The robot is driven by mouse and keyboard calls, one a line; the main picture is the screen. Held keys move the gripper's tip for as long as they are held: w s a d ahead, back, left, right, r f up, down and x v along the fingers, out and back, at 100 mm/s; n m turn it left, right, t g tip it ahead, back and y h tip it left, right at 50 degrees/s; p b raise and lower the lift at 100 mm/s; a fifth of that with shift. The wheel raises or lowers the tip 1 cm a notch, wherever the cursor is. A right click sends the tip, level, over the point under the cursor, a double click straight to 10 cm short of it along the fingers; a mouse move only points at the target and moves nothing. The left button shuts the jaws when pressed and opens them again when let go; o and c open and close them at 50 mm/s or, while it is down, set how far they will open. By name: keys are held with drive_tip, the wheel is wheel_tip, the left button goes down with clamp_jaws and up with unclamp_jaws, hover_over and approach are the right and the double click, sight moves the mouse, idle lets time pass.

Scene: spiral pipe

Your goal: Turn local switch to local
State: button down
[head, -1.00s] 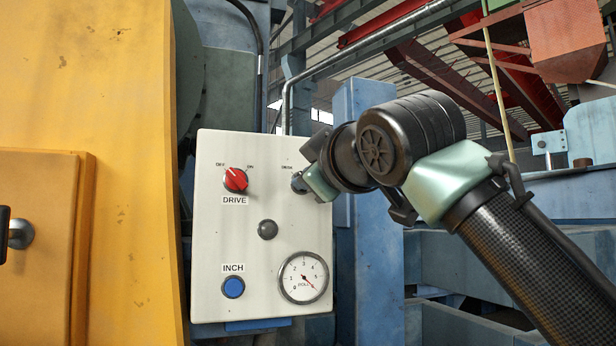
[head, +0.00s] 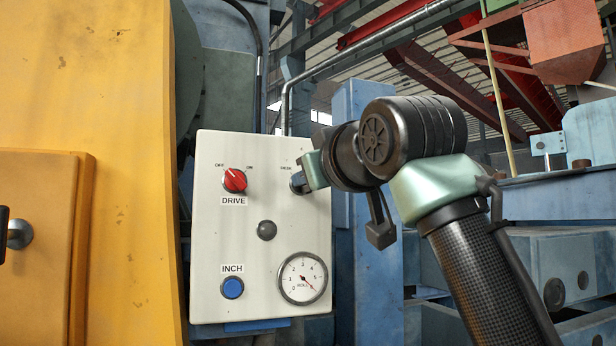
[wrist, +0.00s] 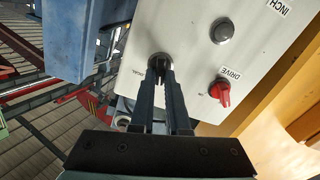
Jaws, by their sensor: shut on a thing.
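The local switch (wrist: 158,61) is a dark round knob on the white control panel (head: 215,225), right of the red DRIVE knob (head: 234,181). In the head view my gripper (head: 301,182) reaches it from the right and covers most of it. In the wrist view my gripper (wrist: 160,80) has its two dark fingers on either side of the switch, shut on it. A small label reading DESK (head: 286,168) shows at the switch's upper left.
The panel also carries a grey button (head: 267,230), a blue INCH button (head: 232,288) and a round gauge (head: 303,278). A yellow machine body (head: 130,120) stands close on the left. A blue post (head: 355,110) rises behind my gripper.

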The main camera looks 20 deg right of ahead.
drive_tip(key=m, duration=0.4)
drive_tip(key=m+p, duration=0.1)
drive_tip(key=m, duration=0.7)
drive_tip(key=shift+d+f, duration=0.1)
drive_tip(key=shift+d, duration=0.15)
drive_tip(key=shift+m, duration=0.3)
drive_tip(key=c, duration=0.9)
unclamp_jaws()
drive_tip(key=s+b, duration=0.6)
drive_tip(key=s, duration=0.7)
drive_tip(key=shift+a, duration=0.15)
